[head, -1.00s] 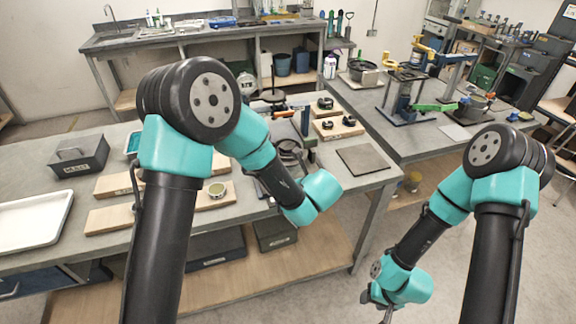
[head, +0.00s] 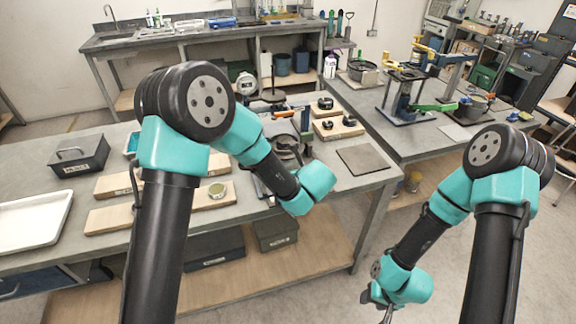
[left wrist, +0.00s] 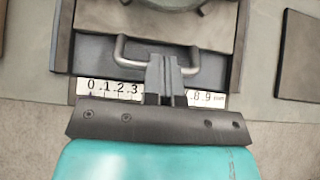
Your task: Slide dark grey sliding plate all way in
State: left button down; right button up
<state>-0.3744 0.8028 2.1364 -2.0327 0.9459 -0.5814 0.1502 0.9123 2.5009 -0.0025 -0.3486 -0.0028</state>
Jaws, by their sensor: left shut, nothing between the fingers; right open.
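The dark grey sliding plate (left wrist: 92,55) shows in the left wrist view, with a metal bar handle (left wrist: 121,54) on its near side. A white number scale (left wrist: 110,89) runs along the near edge below it. My left gripper (left wrist: 166,62) is shut, with its fingertips at the middle of the handle; nothing shows between them. Whether they touch the handle or plate, I cannot tell. In the head view my left forearm and wrist hide the left gripper and most of the plate. My right gripper (head: 378,302) is open and empty, low beyond the table's right side.
Wooden boards (head: 105,221) carry small parts on the grey table (head: 65,255). A dark toolbox (head: 79,156) and a white tray (head: 30,220) are at left. A flat grey square plate (head: 363,160) lies right of the device. A second bench (head: 420,150) stands behind at right.

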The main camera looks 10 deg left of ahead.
aim_at(289, 156)
pick_arm(q)
jog(key=shift+w+a, duration=0.85)
jog(key=shift+w, duration=1.15)
jog(key=shift+w+a, duration=0.9)
jog(key=shift+w, duration=1.1)
jog(key=shift+w+a, duration=0.85)
jog(key=shift+w, duration=1.15)
jog(key=shift+s+d+f+v, duration=0.1)
jog(key=shift+s+f+v, duration=0.1)
jog(key=shift+v, duration=0.9)
jog(key=shift+s+d+f+v, duration=0.1)
jog(key=shift+f+v, duration=0.1)
jog(key=shift+v, duration=0.9)
jog(key=shift+s+d+f+v, duration=0.1)
jog(key=shift+s+f+v, duration=0.1)
jog(key=shift+v, duration=0.9)
jog(key=shift+a, duration=0.1)
